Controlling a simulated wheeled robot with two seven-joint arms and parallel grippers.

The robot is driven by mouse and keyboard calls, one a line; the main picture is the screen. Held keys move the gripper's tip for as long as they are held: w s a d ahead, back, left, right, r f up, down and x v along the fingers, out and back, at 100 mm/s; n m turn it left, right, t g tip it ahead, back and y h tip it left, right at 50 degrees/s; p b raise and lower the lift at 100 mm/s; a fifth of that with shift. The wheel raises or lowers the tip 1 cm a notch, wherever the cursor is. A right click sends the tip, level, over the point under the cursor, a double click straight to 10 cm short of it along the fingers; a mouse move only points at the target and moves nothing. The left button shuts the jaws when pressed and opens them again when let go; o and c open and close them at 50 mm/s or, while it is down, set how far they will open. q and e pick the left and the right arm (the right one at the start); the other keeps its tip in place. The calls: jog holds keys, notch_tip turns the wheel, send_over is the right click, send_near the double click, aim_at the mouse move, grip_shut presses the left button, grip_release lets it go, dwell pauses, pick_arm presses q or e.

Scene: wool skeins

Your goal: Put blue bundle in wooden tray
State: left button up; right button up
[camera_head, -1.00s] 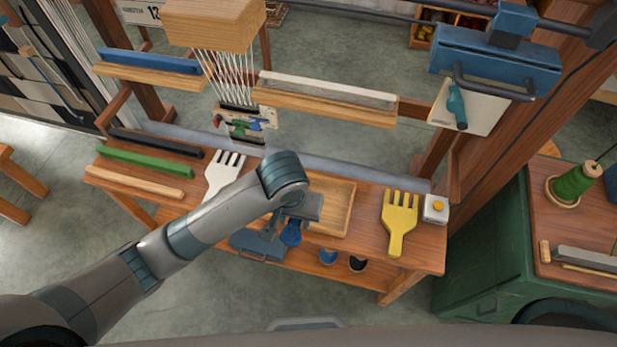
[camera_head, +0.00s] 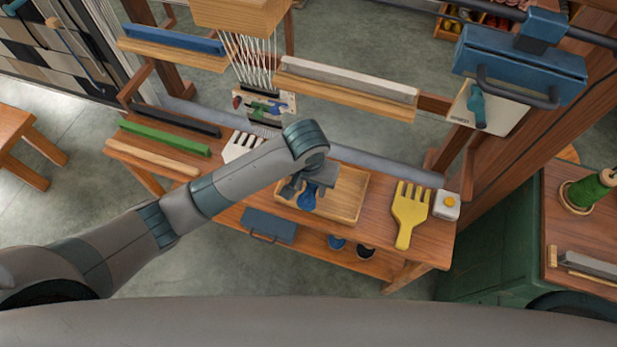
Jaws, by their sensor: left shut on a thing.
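The wooden tray (camera_head: 347,208) lies on the bench, right of its middle. My left gripper (camera_head: 301,192) points down over the left part of the tray and is shut on the blue bundle (camera_head: 308,198). The bundle shows just below the gripper and overlaps the tray in the picture. I cannot tell whether it touches the tray floor or hangs above it. My left wrist hides the tray's back left part. My right gripper is not in view.
A white comb (camera_head: 240,147) is partly behind my arm. Green (camera_head: 165,138) and pale wooden bars (camera_head: 152,157) lie at left. A loom frame rises behind.

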pick_arm(q)
jog(key=w+f, duration=0.1)
jog(key=w, duration=0.1)
jog(key=w+f, duration=0.1)
jog(key=w, duration=0.1)
jog(key=w+a+f, duration=0.1)
jog(key=w, duration=0.1)
jog(key=shift+f+p, duration=0.35)
notch_tip(320, 180, down, 3)
jog(key=shift+f+p, duration=0.2)
jog(key=shift+p, duration=0.35)
jog(key=shift+f, duration=0.3)
jog(key=o, duration=1)
jog(key=shift+f, duration=0.1)
jog(key=r, duration=0.4)
jog(key=s+r+b, duration=0.1)
jog(key=r, duration=0.7)
jog(key=shift+s+a+r, duration=0.1)
jog(key=shift+s+a, duration=0.05)
jog(key=shift+a, duration=0.05)
